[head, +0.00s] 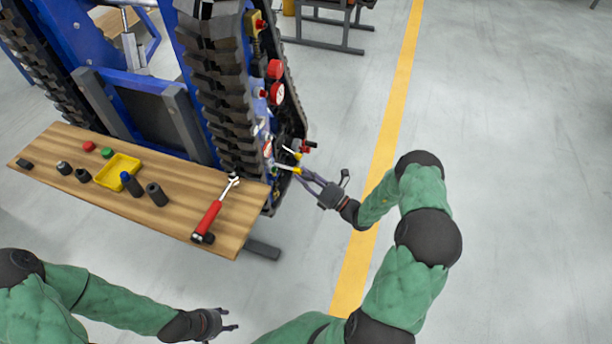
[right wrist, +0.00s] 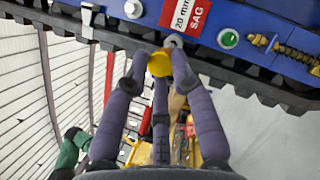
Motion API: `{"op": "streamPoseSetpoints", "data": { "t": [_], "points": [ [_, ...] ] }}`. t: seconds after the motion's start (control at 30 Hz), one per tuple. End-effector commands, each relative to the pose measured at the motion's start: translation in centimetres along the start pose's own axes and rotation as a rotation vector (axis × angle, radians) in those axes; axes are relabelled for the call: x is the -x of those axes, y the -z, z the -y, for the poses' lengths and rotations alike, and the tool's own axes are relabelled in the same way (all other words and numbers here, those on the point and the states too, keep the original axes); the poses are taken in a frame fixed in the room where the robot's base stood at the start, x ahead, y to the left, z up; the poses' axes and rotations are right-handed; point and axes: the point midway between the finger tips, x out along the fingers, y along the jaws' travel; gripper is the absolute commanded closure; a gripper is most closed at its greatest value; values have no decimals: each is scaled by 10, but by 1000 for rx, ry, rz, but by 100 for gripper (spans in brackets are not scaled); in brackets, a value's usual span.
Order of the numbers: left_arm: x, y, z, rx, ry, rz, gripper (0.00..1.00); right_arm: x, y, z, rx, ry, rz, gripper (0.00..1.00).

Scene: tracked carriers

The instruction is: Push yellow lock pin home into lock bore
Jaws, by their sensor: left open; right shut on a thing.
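The yellow lock pin (right wrist: 160,64) shows its round yellow end between the fingertips of my right gripper (right wrist: 160,72), which is shut on it. In the head view my right gripper (head: 294,170) is at the side of the upright tracked carrier. A grey round fitting (right wrist: 175,40) on the blue side plate, just beyond the pin, looks like the lock bore. The fingers and pin partly cover that area, so I cannot tell whether the pin tip is inside. My left gripper (head: 228,322) is open and empty, low in the head view, away from the carrier.
The blue carrier with black track (head: 215,80) stands beside a wooden bench (head: 160,210). The bench holds a red wrench (head: 212,212), a yellow tray (head: 117,172) and several small parts. A red SAG label (right wrist: 188,14) is beside the fitting. Floor to the right is clear.

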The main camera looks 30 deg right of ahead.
Motion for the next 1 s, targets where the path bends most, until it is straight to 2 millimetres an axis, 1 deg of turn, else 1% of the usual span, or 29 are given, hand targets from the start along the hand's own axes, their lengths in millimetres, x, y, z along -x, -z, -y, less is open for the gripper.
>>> {"op": "streamPoseSetpoints", "data": {
  "t": [0.8, 1.0],
  "points": [
    [0, 0, 0, 0, 0, 0, 52, -19, 7, 0, 1, -1, 0, 100],
    [0, 0, 0, 0, 0, 0, 52, -21, 8, 0, 1, -1, 0, 100]
  ]
}}
